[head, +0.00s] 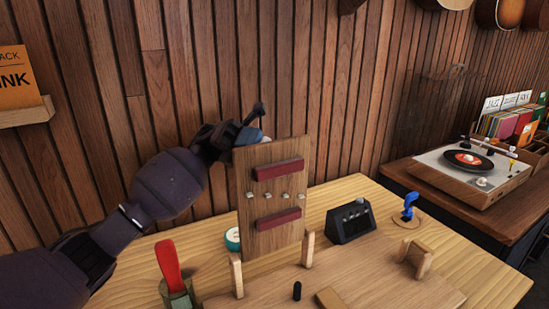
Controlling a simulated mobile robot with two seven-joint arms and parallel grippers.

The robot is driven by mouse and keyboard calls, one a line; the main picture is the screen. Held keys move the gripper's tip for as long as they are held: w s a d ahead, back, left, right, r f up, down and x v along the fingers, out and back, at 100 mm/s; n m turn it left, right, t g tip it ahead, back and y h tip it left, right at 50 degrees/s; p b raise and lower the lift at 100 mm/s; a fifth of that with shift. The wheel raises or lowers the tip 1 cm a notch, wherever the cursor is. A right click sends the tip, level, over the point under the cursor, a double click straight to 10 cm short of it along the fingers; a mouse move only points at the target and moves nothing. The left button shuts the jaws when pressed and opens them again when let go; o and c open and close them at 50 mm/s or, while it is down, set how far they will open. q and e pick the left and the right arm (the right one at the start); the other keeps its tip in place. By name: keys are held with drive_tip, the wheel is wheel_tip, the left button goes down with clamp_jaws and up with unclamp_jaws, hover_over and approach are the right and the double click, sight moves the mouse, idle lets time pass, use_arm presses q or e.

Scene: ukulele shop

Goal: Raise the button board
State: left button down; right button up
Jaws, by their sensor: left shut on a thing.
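The button board (273,234) is a wooden panel with two dark red bars and a row of small pale buttons between them. It stands close to upright above the workbench (345,190). My left gripper (250,129) is at the board's top left corner, shut on the board. A small blue-grey piece shows at the fingers, and the board hides part of the grip. My right gripper is not in view.
Wooden posts (308,249) stand on a wooden base (375,278) in front of the board. A red-handled tool (168,265) stands at the left. A dark box (351,222) and a blue clamp-like piece (409,206) are at the right. A turntable (470,165) sits beyond.

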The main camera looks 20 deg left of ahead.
use_arm(q)
drive_tip(key=shift+w+a+f+n+h+b, duration=0.2)
drive_tip(key=shift+w+a+f+h+b, duration=0.15)
drive_tip(key=shift+w+a, duration=0.2)
drive_tip(key=shift+w+a+f+n+h+b, duration=0.15)
drive_tip(key=shift+w+a+f+n+h, duration=0.1)
drive_tip(key=shift+w+a+h, duration=0.25)
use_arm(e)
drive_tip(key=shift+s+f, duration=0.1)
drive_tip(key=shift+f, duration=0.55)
use_arm(q)
drive_tip(key=shift+a, duration=0.1)
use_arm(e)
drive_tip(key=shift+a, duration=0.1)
use_arm(q)
drive_tip(key=c, duration=0.9)
unclamp_jaws()
drive_tip(key=shift+o, duration=0.5)
drive_tip(key=shift+r, duration=0.1)
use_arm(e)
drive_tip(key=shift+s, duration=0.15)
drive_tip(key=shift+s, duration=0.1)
